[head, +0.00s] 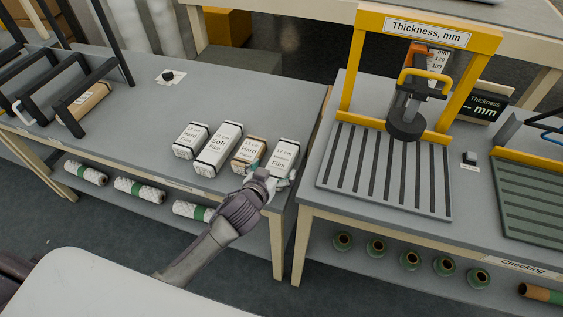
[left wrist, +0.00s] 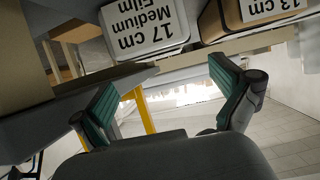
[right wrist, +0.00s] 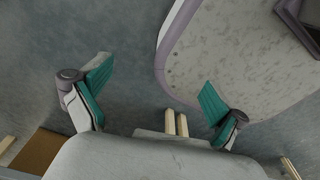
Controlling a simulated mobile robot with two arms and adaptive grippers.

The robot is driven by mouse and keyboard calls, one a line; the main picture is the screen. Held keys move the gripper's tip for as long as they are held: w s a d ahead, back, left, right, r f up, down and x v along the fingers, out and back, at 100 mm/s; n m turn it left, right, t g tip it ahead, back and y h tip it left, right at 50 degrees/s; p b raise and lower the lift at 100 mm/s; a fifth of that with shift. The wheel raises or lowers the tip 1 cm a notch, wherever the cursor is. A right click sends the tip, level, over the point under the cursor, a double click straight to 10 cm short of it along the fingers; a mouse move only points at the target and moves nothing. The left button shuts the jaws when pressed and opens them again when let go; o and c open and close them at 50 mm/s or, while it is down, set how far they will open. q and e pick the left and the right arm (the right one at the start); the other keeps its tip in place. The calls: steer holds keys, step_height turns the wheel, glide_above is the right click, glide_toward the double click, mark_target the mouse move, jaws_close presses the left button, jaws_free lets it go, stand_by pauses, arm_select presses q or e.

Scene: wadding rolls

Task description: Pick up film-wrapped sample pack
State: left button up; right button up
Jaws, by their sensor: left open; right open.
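Several sample packs stand in a row near the right end of the left table. The rightmost is a white film pack (head: 286,153) labelled Medium Film; it also shows in the left wrist view (left wrist: 145,30), reading 17 cm. Left of it are a brown paper pack (head: 248,151), seen as 13 cm in the left wrist view (left wrist: 254,14), a Soft Film pack (head: 218,145) and a Hard Film pack (head: 190,141). My left gripper (head: 272,173) is open and empty, at the front of the two right packs. My right gripper (right wrist: 155,78) is open and empty above the floor.
A yellow thickness gauge (head: 405,120) stands on the slatted right table (head: 310,185). White-and-green rolls (head: 138,190) lie on the shelf below. The left table's middle (head: 190,100) is mostly clear.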

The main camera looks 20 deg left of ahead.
mark_target(281, 160)
arm_select(q)
steer(key=shift+x, duration=3.05)
steer(key=shift+s+f, duration=0.1)
steer(key=shift+f, duration=0.05)
steer(key=shift+a, duration=0.1)
steer(key=c, duration=1.1)
steer(key=shift+c, duration=0.6)
